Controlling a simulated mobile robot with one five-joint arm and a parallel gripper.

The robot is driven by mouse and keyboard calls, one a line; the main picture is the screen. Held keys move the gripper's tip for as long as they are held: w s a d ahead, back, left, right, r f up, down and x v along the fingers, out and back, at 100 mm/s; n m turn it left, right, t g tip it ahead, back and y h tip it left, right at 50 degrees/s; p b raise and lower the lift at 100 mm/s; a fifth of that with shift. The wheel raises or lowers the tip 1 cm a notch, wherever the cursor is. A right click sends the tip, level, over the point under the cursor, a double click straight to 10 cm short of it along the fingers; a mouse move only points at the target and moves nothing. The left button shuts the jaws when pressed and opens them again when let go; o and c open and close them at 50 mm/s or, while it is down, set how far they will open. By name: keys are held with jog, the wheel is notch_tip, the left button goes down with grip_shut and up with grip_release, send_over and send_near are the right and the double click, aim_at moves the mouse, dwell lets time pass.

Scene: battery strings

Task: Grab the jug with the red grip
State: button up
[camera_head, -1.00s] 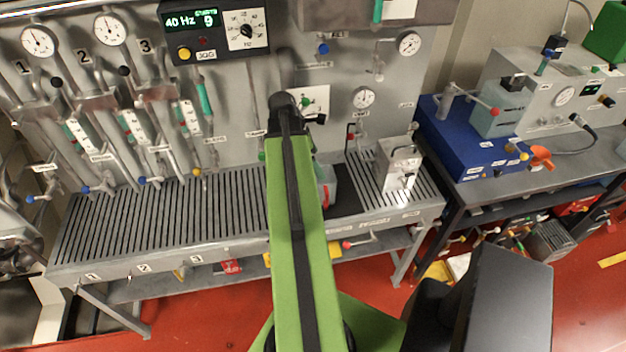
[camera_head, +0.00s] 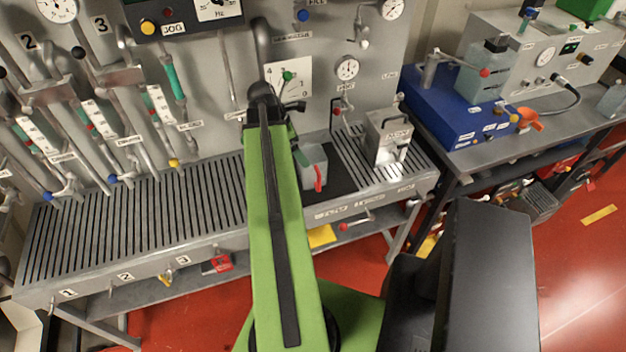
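A grey, see-through jug (camera_head: 312,160) with a red grip (camera_head: 319,178) stands on the dark flat section of the bench, just right of my green arm. Its grip faces the front of the bench. The left edge of the jug is close to or partly behind my arm in the picture. My arm reaches forward from the bottom middle towards the panel. Its far end is dark, and I cannot make out my gripper's fingers.
A grey metal box (camera_head: 386,140) with a handle stands on the slats right of the jug. A slatted bench top (camera_head: 130,220) lies left of my arm. A blue unit (camera_head: 455,115) sits on the right-hand table. The panel with pipes and gauges (camera_head: 347,67) rises behind.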

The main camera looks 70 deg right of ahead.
aim_at(313, 172)
jog(key=b+x, duration=0.1)
jog(key=x, duration=0.2)
jog(key=shift+s+f+b, duration=0.1)
jog(key=shift+f+b, duration=0.15)
jog(key=shift+b, duration=0.1)
jog(key=b+x, duration=0.5)
jog(key=shift+w+f, duration=0.15)
jog(key=shift+w, duration=0.2)
jog(key=shift+s+d+f, duration=0.1)
jog(key=shift+s, duration=0.05)
jog(key=shift+r, duration=0.2)
jog(key=c, duration=1.4)
